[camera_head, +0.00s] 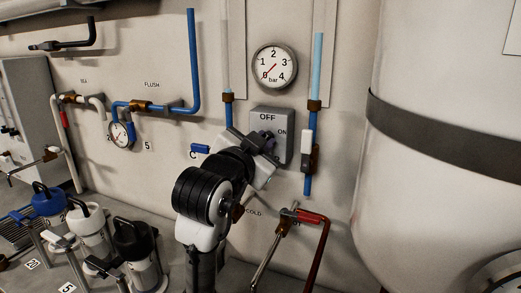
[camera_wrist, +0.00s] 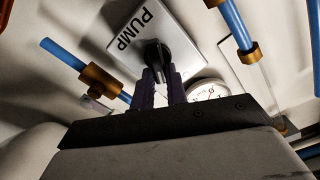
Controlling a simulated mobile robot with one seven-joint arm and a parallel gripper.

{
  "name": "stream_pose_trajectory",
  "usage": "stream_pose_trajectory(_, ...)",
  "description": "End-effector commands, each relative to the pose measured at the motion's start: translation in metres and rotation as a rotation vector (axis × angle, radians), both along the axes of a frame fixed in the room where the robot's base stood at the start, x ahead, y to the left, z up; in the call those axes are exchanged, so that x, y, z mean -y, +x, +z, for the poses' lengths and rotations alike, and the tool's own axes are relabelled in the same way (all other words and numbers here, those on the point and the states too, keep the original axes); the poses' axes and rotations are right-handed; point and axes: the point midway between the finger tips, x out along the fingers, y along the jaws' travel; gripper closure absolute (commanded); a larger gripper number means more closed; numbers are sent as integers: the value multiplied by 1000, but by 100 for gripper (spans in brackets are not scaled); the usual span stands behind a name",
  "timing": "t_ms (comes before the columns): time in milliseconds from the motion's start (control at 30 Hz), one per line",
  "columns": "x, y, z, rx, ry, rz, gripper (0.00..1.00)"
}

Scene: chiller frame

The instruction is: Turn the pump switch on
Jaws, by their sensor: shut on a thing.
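The pump switch is a grey box (camera_head: 284,118) on the wall, marked OFF at the top and ON at the right in the head view. In the wrist view the box (camera_wrist: 180,22) carries the word PUMP and a black knob (camera_wrist: 156,50). My gripper (camera_head: 264,145) is in front of the box and hides the knob in the head view. In the wrist view my gripper (camera_wrist: 160,75) has its two dark fingers shut on the knob, one on each side. I cannot tell which label the knob points at.
A round gauge (camera_head: 274,66) is above the box, its needle near 0. Blue pipes (camera_head: 313,120) with brass fittings run on both sides. A red-handled valve (camera_head: 309,217) is below right, a large white tank (camera_head: 430,180) at right. Several capped canisters (camera_head: 91,228) stand at lower left.

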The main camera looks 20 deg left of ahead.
Motion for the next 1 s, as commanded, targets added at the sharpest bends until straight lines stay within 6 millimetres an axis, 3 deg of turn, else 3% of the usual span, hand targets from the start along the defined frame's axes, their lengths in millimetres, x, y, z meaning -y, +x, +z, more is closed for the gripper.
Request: stream_pose_trajectory(1000, 7, 0, -11, 31, 902, -1, 100)
